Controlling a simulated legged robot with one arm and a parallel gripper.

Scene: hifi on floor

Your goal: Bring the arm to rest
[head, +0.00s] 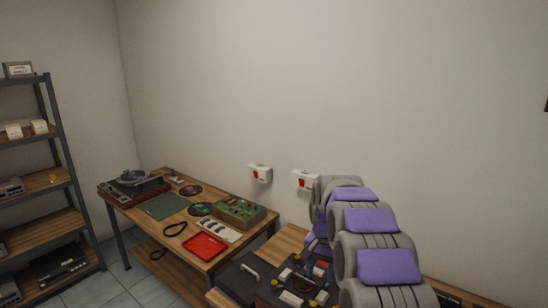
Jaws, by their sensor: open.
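My arm (347,246), grey with purple pads, rises from the bottom edge right of centre and reaches forward over the near bench. Its far end stands close to the back wall in the picture. My gripper's fingers cannot be made out; they are hidden behind the arm's own links or out of frame. Nothing held can be seen.
A wooden workbench (150,222) at left holds a turntable (133,184), a green mat, a red tray (205,246) and a green circuit unit (238,211). A nearer bench (286,242) carries dark equipment (262,284) beside my arm. Shelves (48,182) stand far left.

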